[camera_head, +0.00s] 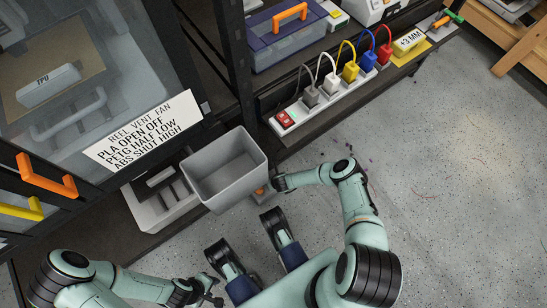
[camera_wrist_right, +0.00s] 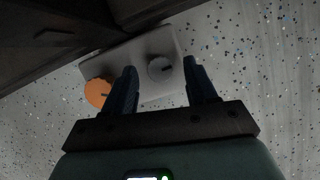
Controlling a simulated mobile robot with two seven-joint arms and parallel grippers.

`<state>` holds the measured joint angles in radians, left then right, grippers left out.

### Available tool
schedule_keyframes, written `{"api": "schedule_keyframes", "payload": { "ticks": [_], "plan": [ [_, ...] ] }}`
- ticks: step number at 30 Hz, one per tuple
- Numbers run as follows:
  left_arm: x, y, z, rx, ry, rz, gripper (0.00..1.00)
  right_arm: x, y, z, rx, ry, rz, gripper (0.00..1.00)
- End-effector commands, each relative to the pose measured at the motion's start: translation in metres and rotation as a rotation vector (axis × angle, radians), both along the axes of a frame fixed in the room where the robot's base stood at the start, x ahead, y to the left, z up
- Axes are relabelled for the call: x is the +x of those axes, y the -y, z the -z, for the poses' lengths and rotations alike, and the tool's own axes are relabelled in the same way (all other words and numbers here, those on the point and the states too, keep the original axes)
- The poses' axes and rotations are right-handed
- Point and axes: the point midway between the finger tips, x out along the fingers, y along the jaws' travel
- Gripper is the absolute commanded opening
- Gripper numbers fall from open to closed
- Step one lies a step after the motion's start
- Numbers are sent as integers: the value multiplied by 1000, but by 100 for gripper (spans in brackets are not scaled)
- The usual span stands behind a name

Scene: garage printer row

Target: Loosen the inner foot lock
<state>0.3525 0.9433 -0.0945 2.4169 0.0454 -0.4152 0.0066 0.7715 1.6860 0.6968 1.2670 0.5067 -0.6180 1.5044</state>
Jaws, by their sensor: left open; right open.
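In the right wrist view, a pale foot plate (camera_wrist_right: 128,58) carries two round knobs, a grey one (camera_wrist_right: 160,69) and an orange one (camera_wrist_right: 97,92). No label shows which is the inner lock. My right gripper (camera_wrist_right: 159,70) is open, and the grey knob appears between its fingertips; contact cannot be told. The orange knob lies outside the left finger. In the head view the orange knob (camera_head: 260,191) shows beside the grey bin, near my right gripper (camera_head: 279,184), which hides the grey knob. My left gripper (camera_head: 208,291) is open and empty, low in the picture.
A grey open bin (camera_head: 225,168) stands just left of my right gripper. A dark rack with a sign (camera_head: 143,130) rises at left. A power strip (camera_head: 322,101) with several coloured plugs lies along the rack's lower shelf.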

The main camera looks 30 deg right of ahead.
Motion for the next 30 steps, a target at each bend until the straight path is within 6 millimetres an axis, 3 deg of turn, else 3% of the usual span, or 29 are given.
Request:
{"api": "schedule_keyframes", "payload": {
  "ticks": [12, 17, 30],
  "plan": [
    [-8, -1, 3, -2, -26, -3, 43, 2, 0, 6, -1, -1, 0, 54],
    [-8, -1, 3, -1, -25, -3, 43, 2, 1, 6, -1, 0, 0, 1],
    [-7, -1, 3, -2, -23, -2, 43, 3, 2, 6, -2, 1, -73, 1]
  ]
}}
